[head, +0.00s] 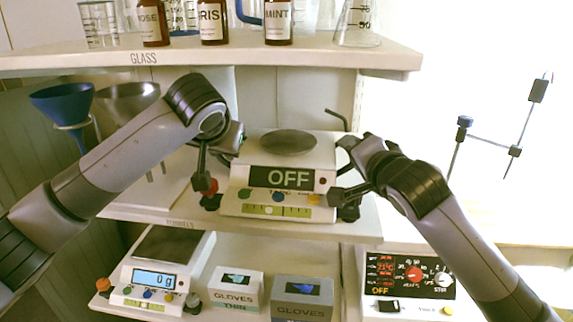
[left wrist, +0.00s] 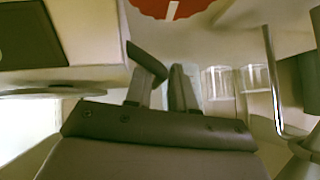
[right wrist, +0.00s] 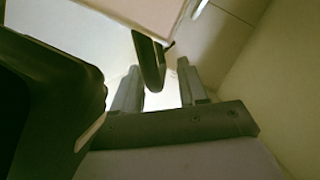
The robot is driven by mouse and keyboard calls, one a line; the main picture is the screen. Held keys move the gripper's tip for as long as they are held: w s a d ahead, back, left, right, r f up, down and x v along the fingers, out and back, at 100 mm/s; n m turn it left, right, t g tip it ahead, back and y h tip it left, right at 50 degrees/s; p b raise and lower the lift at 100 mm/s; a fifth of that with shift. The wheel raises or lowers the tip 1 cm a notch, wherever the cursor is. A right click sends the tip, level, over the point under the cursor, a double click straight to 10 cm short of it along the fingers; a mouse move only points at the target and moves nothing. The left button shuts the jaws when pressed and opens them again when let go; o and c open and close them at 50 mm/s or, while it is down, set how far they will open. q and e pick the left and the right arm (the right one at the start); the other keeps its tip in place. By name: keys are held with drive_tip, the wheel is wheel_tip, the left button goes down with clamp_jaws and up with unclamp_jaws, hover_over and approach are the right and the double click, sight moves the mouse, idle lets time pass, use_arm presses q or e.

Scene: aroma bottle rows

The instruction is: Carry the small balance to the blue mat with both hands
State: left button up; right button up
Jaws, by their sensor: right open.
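The balance (head: 247,210), white with a dark display reading OFF and a round metal pan, stands on the middle shelf. My left gripper (head: 207,172) is at its left side, by a red knob; in the left wrist view (left wrist: 162,85) a dark bar overlaps its fingers, and I cannot tell whether they grip it. My right gripper (head: 343,180) is at the balance's right side. In the right wrist view (right wrist: 162,85) its fingers are apart, with a dark bar near the left finger. No blue mat shows.
Bottles and glassware stand on the top shelf (head: 330,57). Below are another balance (head: 157,277) reading 0 g and two glove boxes (head: 235,287) (head: 302,298). A blue funnel (head: 62,100) is at left. A control panel (head: 408,275) is at lower right, with a stand (head: 490,142) behind.

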use_arm(q)
drive_tip(key=shift+w+f, duration=0.35)
drive_tip(key=shift+f, duration=0.05)
use_arm(e)
drive_tip(key=shift+w, duration=0.25)
use_arm(q)
drive_tip(key=c, duration=0.3)
use_arm(e)
drive_tip(key=c, duration=0.3)
use_arm(q)
clamp_jaws()
use_arm(e)
clamp_jaws()
drive_tip(key=shift+f, duration=0.1)
use_arm(q)
drive_tip(key=shift+r, duration=0.25)
use_arm(e)
drive_tip(key=shift+r, duration=0.25)
